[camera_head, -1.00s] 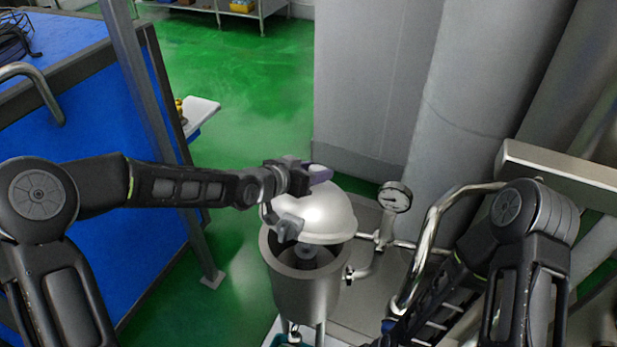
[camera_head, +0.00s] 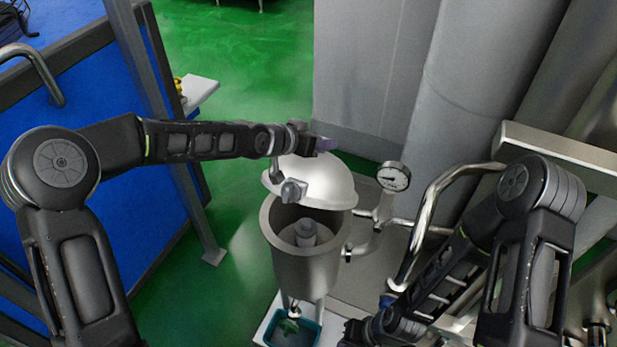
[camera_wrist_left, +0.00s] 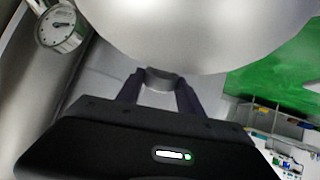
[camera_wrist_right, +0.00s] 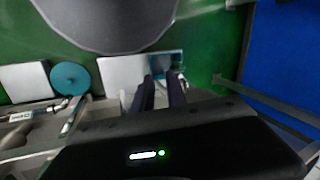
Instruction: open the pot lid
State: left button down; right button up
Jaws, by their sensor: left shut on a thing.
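The pot (camera_head: 305,270) is a grey metal cylinder, with its left front mouth uncovered and a grey cylindrical part (camera_head: 305,232) inside. Its pale domed lid (camera_head: 318,185) is raised over the back of the mouth, its right side near the rim. A bracket (camera_head: 292,192) hangs at the lid's left. My left gripper (camera_head: 328,145) is at the top of the lid. In the left wrist view, its fingers (camera_wrist_left: 160,85) close around a short grey handle below the dome (camera_wrist_left: 200,30). My right gripper is low, right of the pot; its wrist view shows empty fingers (camera_wrist_right: 160,85) slightly apart.
A pressure gauge (camera_head: 393,177) and pipes stand right of the pot. A curved metal rail (camera_head: 432,215) is near my right arm. A teal container (camera_head: 300,333) sits below the pot. A blue panel (camera_head: 50,110) and a post are at the left.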

jog(key=shift+w+d+m, duration=0.3)
jog(key=shift+w+d, duration=0.1)
jog(key=shift+d, duration=0.2)
jog(key=shift+w+d+m, duration=0.3)
jog(key=shift+w+d, duration=0.05)
jog(key=shift+d, duration=0.2)
jog(key=shift+c, duration=0.6)
jog(key=m, duration=0.1)
jog(key=s+d+m, duration=0.1)
jog(key=m, duration=0.1)
jog(key=d+m+g, duration=0.1)
jog(key=shift+s+d+r+m, duration=0.2)
jog(key=shift+s+r+m, duration=0.05)
jog(key=shift+s+m, duration=0.15)
grip_shut()
jog(key=w+a+r+m+t+y, duration=0.3)
jog(key=w+r+m+y, duration=0.3)
jog(key=r+m, duration=0.6)
jog(key=w+a+r+m+t+y, duration=0.4)
jog(key=w+a+r+m+y, duration=0.1)
jog(key=r+m, duration=0.7)
jog(key=w+m+y, duration=0.1)
jog(key=w, duration=0.1)
jog(key=shift+w+y, duration=0.3)
jog(key=shift+r, duration=0.1)
